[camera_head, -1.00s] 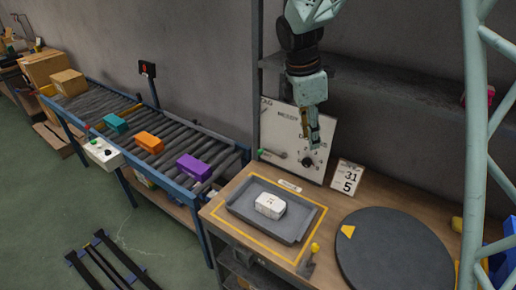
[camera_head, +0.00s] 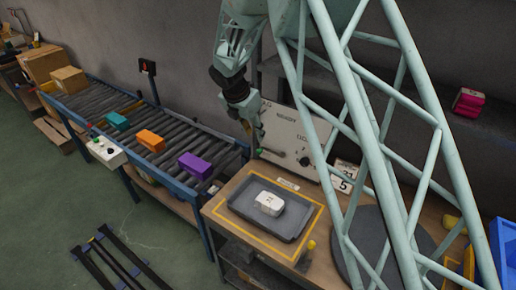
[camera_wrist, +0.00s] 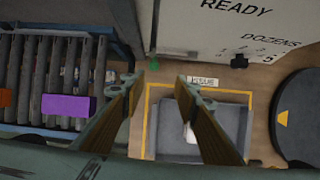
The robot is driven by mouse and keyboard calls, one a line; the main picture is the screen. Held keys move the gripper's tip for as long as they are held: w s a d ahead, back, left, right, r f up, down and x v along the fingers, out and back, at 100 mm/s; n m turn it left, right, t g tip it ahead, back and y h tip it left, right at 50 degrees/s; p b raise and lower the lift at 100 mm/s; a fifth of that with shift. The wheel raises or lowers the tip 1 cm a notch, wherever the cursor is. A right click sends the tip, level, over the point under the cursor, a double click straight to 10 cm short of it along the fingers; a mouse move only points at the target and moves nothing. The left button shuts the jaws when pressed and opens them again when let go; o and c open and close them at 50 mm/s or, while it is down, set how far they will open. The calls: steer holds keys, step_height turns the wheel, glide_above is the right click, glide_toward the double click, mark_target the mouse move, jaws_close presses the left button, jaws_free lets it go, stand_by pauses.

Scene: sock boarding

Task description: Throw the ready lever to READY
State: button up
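The white panel (camera_head: 281,129) stands at the back of the bench, marked READY and DOZENS. The ready lever's green knob (camera_head: 259,151) is at its lower left, with the handle lying about level to the left. In the wrist view the green knob (camera_wrist: 154,65) shows just beyond the fingertips, between them. My gripper (camera_head: 252,135) is above the knob at the panel's left edge. In the wrist view my gripper (camera_wrist: 160,77) is open and empty, its two fingers apart. I cannot see any contact with the lever.
A black dial (camera_head: 305,160) sits right of the lever on the panel. A grey tray (camera_head: 244,213) with a white item (camera_head: 269,203) lies in front. The roller conveyor (camera_head: 170,133) with coloured blocks is left. A yellow-knobbed lever (camera_head: 311,245) stands at the bench front.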

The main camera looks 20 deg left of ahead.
mark_target(258, 150)
steer(key=shift+w+a+f+n, duration=0.1)
steer(key=shift+a+f+n, duration=0.25)
steer(key=shift+a, duration=0.35)
steer(key=shift+f, duration=0.1)
steer(key=shift+x, duration=6.8)
jaws_close()
